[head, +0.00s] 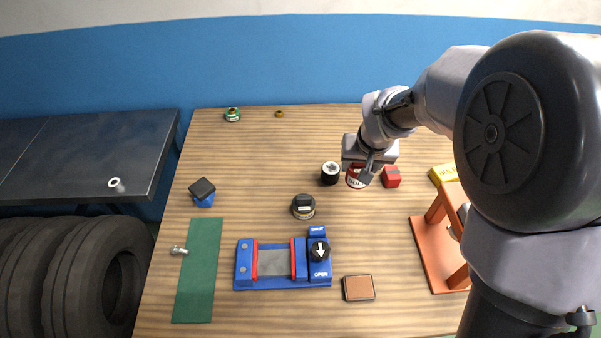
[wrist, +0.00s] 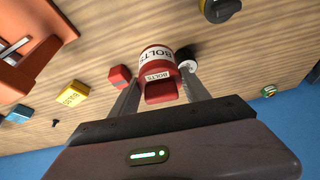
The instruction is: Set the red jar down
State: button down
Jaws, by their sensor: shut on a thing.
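The red jar (head: 354,178) with a white BOLTS label is near the back right of the wooden table, partly hidden by my gripper in the head view. In the wrist view the red jar (wrist: 158,64) shows its label and a red block-like top part between my fingers. My gripper (head: 366,172) is shut on the jar; it also shows in the wrist view (wrist: 160,92). I cannot tell whether the jar's base touches the table.
A black jar (head: 330,174) stands close left of the red jar, and a red block (head: 391,177) close right. A yellow box (head: 441,174) and an orange stand (head: 430,255) are further right. A blue vise (head: 284,264) is nearer the front.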

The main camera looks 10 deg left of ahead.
jog(key=w+a+n, duration=0.1)
jog(key=w+a, duration=0.2)
jog(key=a, duration=0.6)
jog(key=w+a+n, duration=0.1)
jog(key=w+a, duration=0.1)
jog(key=a, duration=0.6)
jog(key=shift+y, duration=0.3)
notch_tip(320, 180, down, 10)
jog(key=b, duration=0.4)
jog(key=shift+a+f+b, duration=0.15)
jog(key=shift+f+b, duration=0.05)
jog(key=shift+b, duration=0.1)
jog(key=shift+r, duration=0.2)
jog(key=shift+f, duration=0.1)
jog(key=c, duration=1)
grip_release()
jog(key=shift+f, duration=0.15)
jog(key=o, duration=0.5)
